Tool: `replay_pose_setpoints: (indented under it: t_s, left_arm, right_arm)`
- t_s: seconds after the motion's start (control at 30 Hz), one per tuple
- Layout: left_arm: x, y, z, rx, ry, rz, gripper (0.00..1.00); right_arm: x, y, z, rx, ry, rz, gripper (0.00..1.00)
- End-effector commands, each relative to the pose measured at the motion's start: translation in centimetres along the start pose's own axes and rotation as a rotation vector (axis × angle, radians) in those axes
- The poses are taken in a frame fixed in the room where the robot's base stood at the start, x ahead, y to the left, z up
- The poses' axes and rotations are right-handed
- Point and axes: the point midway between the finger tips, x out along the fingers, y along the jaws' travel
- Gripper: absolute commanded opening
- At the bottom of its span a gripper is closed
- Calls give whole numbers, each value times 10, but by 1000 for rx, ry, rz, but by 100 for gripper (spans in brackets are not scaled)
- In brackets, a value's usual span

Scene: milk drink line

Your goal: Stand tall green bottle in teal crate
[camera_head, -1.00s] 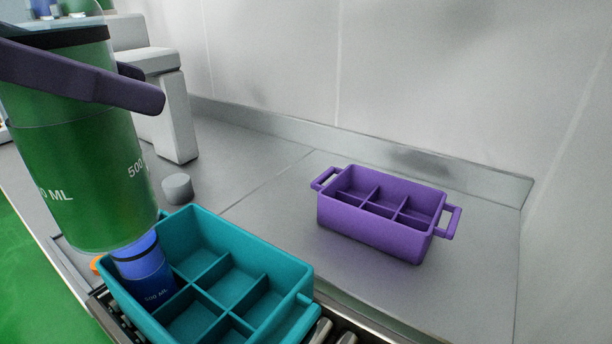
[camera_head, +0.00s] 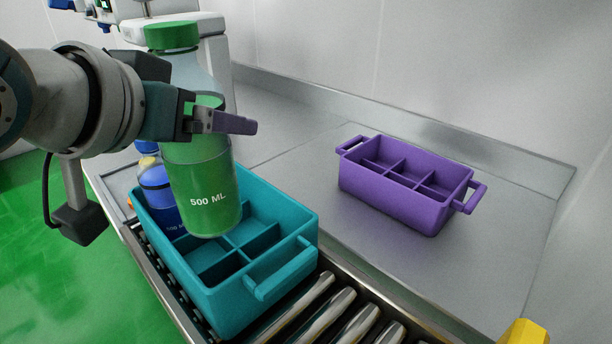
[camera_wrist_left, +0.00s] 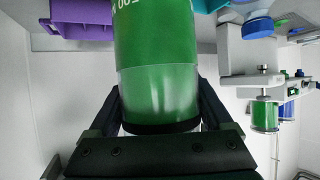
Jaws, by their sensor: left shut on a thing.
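The tall green bottle (camera_head: 212,195) has a green cap, a clear upper part and a "500 ML" mark. My left gripper (camera_head: 222,122) is shut around its middle; the wrist view shows the fingers on either side of the bottle (camera_wrist_left: 155,45). The bottle is nearly upright, slightly tilted in the head view. Its base appears over or just inside the teal crate (camera_head: 283,272); I cannot tell whether it touches. The crate has several compartments, and a blue bottle (camera_head: 158,190) stands in one at its left, partly hidden behind the green bottle. My right gripper is not in view.
The teal crate stands on a roller conveyor (camera_head: 345,312). A purple crate (camera_head: 395,200) with empty compartments sits on the grey counter (camera_head: 300,130) to the right. A yellow object (camera_head: 525,332) shows at the bottom right. White equipment stands behind the bottle.

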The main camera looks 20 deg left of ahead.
Motion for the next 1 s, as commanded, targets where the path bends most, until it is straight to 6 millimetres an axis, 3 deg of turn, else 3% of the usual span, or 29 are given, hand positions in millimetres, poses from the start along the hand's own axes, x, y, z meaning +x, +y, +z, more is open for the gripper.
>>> replay_pose_setpoints:
  t_s: [0.03,0.2,0.4,0.63,0.8,1.0]
  left_arm:
    - [9,0,18,1,-4,-1,0]
    - [32,0,60,1,-2,0,0]
    - [52,0,97,2,1,2,0]
    - [62,0,113,2,3,2,0]
    - [74,0,136,2,2,1,0]
    - [77,0,140,3,5,2,0]
  right_arm:
    - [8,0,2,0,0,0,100]
    - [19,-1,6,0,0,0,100]
    - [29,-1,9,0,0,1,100]
    - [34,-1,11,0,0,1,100]
    - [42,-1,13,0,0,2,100]
    - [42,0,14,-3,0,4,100]
